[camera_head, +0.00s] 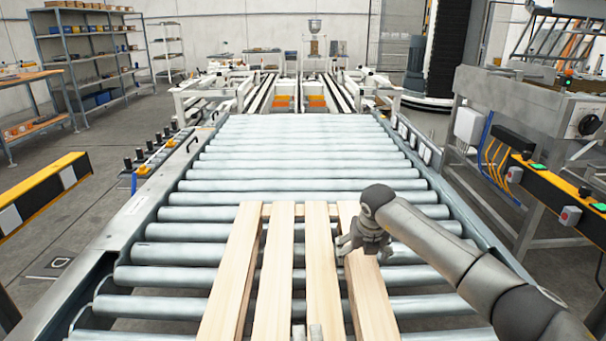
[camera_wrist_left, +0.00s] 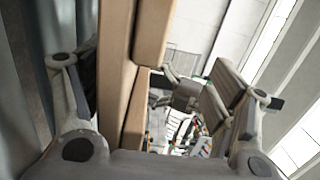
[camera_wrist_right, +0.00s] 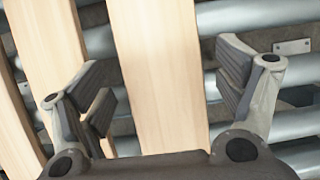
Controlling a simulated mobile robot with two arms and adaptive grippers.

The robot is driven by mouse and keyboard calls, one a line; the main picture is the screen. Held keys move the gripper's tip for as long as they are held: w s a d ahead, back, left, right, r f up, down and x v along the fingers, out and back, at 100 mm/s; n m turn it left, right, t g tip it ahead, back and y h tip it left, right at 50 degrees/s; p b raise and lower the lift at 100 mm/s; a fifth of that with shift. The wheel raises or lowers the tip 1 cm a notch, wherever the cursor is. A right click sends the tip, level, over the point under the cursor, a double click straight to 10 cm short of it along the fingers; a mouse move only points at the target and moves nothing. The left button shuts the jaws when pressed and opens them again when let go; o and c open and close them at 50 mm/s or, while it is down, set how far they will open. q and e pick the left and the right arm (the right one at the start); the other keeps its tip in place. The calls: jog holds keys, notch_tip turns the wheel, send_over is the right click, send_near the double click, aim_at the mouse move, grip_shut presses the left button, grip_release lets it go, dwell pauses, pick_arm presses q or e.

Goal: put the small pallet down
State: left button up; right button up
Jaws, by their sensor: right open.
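The small pallet (camera_head: 276,275), pale wood with long slats, lies on the roller conveyor (camera_head: 300,157), its near end cut off by the picture's bottom edge. My right gripper (camera_head: 362,243) is at its rightmost slat. In the right wrist view the open jaws (camera_wrist_right: 168,88) stand on either side of that slat (camera_wrist_right: 158,70), with a gap on the right. In the left wrist view my left gripper (camera_wrist_left: 155,88) is open, with pallet boards (camera_wrist_left: 118,75) between its fingers, nearer the left one. Small grey tips at the head view's bottom edge may be my left gripper.
The rollers beyond the pallet are clear. Metal side rails (camera_head: 150,205) flank the conveyor. A yellow-black barrier (camera_head: 40,190) stands at left and a control cabinet (camera_head: 530,115) at right. Shelves (camera_head: 85,55) are at the back left.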

jog(key=shift+s+r, duration=0.1)
jog(key=shift+r, duration=0.25)
pick_arm(q)
jog(key=s, duration=1)
jog(key=shift+s+d, duration=0.25)
jog(key=shift+d, duration=0.15)
pick_arm(e)
jog(key=v, duration=1.1)
jog(key=shift+s+r, duration=0.2)
jog(key=shift+s, duration=0.05)
pick_arm(q)
jog(key=shift+f, duration=0.1)
